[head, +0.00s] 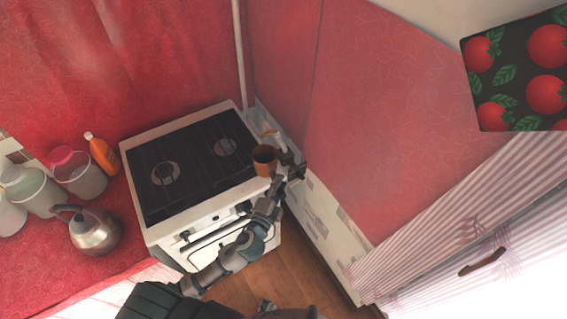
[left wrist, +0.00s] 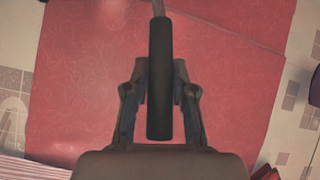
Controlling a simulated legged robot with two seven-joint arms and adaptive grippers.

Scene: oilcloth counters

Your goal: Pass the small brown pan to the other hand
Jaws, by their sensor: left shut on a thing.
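The small brown pan (head: 265,158) is held up in the head view, in front of the right end of the stove top. My left gripper (head: 291,171) is just right of the pan. In the left wrist view, the pan's dark handle (left wrist: 160,75) stands between the two fingers of the left gripper (left wrist: 160,95), which is shut on it. The pan's bowl is outside the left wrist view. My right gripper cannot be made out; only dark parts of my own body show at the bottom edge of the head view.
A white stove (head: 190,222) with a dark hob stands below the pan. A metal kettle (head: 95,232), an orange bottle (head: 103,155) and several jars stand on the red counter to the left. A striped cabinet (head: 450,240) is at the right. The wood floor (head: 290,270) is clear.

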